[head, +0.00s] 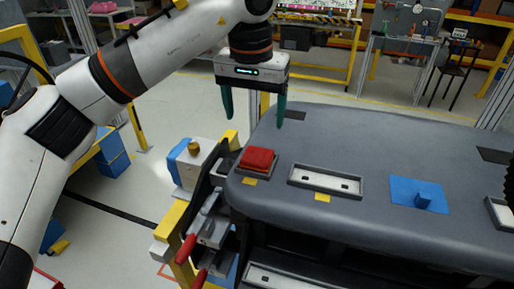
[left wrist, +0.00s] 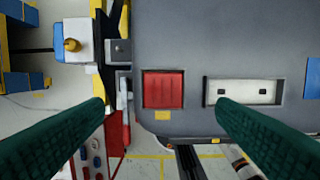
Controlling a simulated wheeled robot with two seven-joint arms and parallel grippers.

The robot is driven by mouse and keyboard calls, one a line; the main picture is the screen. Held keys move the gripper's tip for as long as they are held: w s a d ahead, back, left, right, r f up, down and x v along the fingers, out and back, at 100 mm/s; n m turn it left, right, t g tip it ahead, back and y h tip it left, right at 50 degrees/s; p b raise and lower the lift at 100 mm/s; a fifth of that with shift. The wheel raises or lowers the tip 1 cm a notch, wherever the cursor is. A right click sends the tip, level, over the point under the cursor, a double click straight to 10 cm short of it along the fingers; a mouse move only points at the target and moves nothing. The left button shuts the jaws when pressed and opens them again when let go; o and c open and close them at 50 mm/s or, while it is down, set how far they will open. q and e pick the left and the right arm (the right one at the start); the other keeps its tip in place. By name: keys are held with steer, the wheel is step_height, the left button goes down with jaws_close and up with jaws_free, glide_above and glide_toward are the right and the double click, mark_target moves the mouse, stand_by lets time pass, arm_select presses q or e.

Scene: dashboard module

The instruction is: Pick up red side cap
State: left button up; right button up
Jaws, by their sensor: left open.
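The red side cap (head: 257,160) is a small red block with a ribbed top, seated in a dark square frame near the left end of the grey dashboard (head: 370,140). In the left wrist view the red side cap (left wrist: 163,90) lies between and beyond the two green fingers. My left gripper (head: 254,118) is open and empty, pointing down above and slightly behind the cap, apart from it. It also shows in the left wrist view (left wrist: 160,108). My right gripper does not show clearly; only a dark part is at the right edge of the head view.
A clamp fixture with red handles (head: 190,245) stands at the dashboard's left end. Free air lies above the cap.

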mark_target(257, 154)
arm_select(q)
steer(key=f, duration=0.1)
steer(key=s+f+p, duration=0.1)
steer(key=f, duration=0.1)
steer(key=shift+d+f, duration=0.1)
steer(key=shift+f, duration=0.2)
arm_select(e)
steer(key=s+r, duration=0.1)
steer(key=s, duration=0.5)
arm_select(q)
steer(key=f+p, duration=0.1)
steer(key=w+f+p, duration=0.1)
steer(key=f+p, duration=0.1)
steer(key=shift+f, duration=0.25)
step_height(257, 154, down, 2)
steer(key=shift+d+f, duration=0.1)
steer(key=shift+w+f, duration=0.15)
steer(key=shift+f, duration=0.05)
steer(key=c, duration=0.8)
steer(key=shift+c, duration=1.3)
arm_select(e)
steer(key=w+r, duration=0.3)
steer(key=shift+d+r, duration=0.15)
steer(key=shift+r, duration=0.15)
